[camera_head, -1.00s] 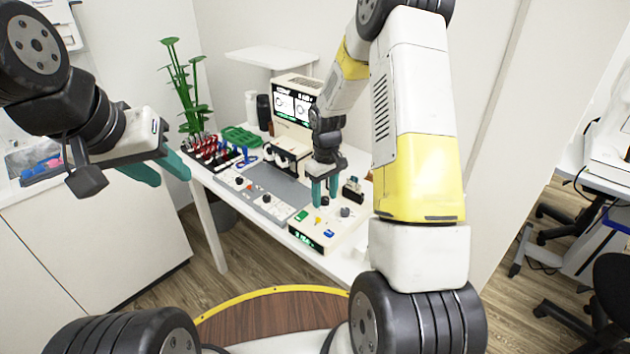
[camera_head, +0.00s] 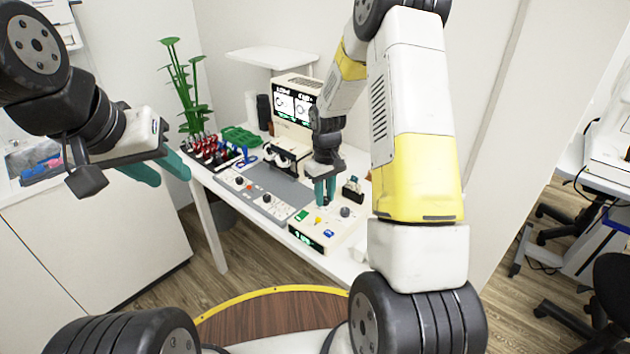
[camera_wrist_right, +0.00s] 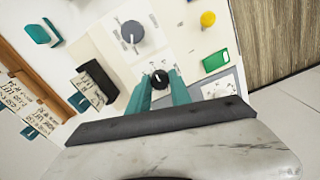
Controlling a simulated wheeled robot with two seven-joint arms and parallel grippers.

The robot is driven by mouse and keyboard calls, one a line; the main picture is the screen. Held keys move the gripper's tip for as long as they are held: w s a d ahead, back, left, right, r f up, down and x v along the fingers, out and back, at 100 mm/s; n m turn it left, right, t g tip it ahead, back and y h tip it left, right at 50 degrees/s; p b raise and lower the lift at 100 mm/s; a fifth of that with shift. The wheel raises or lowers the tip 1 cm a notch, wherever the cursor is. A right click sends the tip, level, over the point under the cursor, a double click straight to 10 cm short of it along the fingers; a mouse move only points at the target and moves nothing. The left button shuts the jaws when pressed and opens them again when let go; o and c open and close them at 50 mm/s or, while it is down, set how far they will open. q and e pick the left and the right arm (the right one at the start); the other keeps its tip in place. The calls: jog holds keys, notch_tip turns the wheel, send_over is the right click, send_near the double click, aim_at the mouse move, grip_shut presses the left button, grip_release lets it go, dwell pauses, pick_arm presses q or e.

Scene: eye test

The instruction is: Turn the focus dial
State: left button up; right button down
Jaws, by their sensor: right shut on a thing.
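A white control box (camera_head: 312,228) stands at the front of the table. It carries a green button, a yellow button, a blue button and a dark grey knob (camera_head: 345,211). My right gripper (camera_head: 325,198) points down at the box's back part. In the right wrist view its teal fingers (camera_wrist_right: 161,84) are shut on a small black dial (camera_wrist_right: 160,78) with a pale pointer line. I cannot read which dial is labelled focus. The larger dark knob (camera_wrist_right: 132,32) is apart from the fingers. My left gripper (camera_head: 163,171) is open and empty, left of the table.
An eye-test device with a lit screen (camera_head: 296,104) stands behind the box. A grey panel with small knobs (camera_head: 250,192), a rack of red-handled tools (camera_head: 208,150) and a green tray (camera_head: 240,136) lie to the left. A small holder (camera_head: 352,187) stands right of my right gripper.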

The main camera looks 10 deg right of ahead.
aim_at(325, 198)
jog(key=m, duration=0.4)
jog(key=shift+m, duration=1.9)
jog(key=c, duration=1.2)
grip_release()
jog(key=shift+o, duration=0.2)
jog(key=shift+r, duration=0.1)
notch_tip(325, 198, up, 7)
jog(key=shift+r, duration=0.35)
